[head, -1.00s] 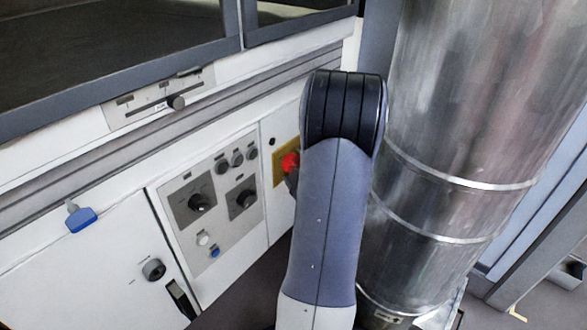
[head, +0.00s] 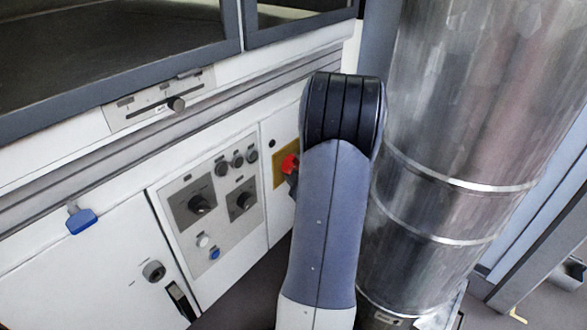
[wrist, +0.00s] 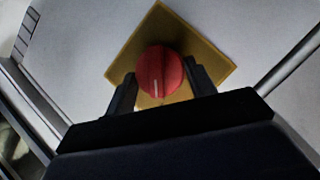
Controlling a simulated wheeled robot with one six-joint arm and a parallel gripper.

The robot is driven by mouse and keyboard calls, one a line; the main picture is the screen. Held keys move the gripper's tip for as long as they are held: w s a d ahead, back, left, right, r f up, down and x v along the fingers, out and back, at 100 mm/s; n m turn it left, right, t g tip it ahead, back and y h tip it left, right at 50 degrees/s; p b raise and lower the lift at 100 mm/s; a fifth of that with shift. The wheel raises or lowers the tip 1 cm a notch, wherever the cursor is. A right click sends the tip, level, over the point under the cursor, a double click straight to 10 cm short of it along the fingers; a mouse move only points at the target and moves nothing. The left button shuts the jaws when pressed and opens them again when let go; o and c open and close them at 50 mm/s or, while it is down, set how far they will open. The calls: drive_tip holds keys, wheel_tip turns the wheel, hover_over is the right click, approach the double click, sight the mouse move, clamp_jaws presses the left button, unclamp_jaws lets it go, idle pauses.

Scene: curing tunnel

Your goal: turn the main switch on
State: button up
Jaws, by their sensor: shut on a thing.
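The main switch is a red round knob (wrist: 160,74) on a yellow square plate (wrist: 205,58), fixed to the white cabinet front. In the wrist view a white mark on the knob points down toward my gripper, nearly straight. My gripper (wrist: 160,82) is shut on the red knob, one dark finger on each side. In the head view the red knob (head: 289,163) and the yellow plate (head: 281,174) show just left of my arm, which hides part of them and most of my gripper.
A grey control panel (head: 216,238) with dark dials and small buttons lies left of the switch. A slider (head: 176,104) sits above, and a blue-handled latch (head: 81,221) is further left. A large metal duct (head: 440,150) stands close on the right of my arm.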

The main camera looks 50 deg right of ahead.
drive_tip(key=shift+r, duration=0.15)
drive_tip(key=m+p, duration=0.1)
drive_tip(key=p, duration=0.2)
drive_tip(key=shift+d+r+y, duration=0.1)
drive_tip(key=shift+r+y, duration=0.2)
drive_tip(key=m+g+y+p, duration=0.1)
drive_tip(key=p, duration=0.3)
drive_tip(key=shift+r+m, duration=0.15)
drive_tip(key=shift+m, duration=0.15)
drive_tip(key=m+y+p, duration=0.1)
drive_tip(key=p, duration=0.4)
drive_tip(key=shift+d+m+g+y, duration=0.15)
drive_tip(key=shift+m+g+y, duration=0.15)
drive_tip(key=shift+m+g, duration=0.1)
drive_tip(key=shift+p, duration=0.65)
drive_tip(key=shift+f+m+y, duration=0.3)
drive_tip(key=o, duration=1)
drive_tip(key=shift+c, duration=0.2)
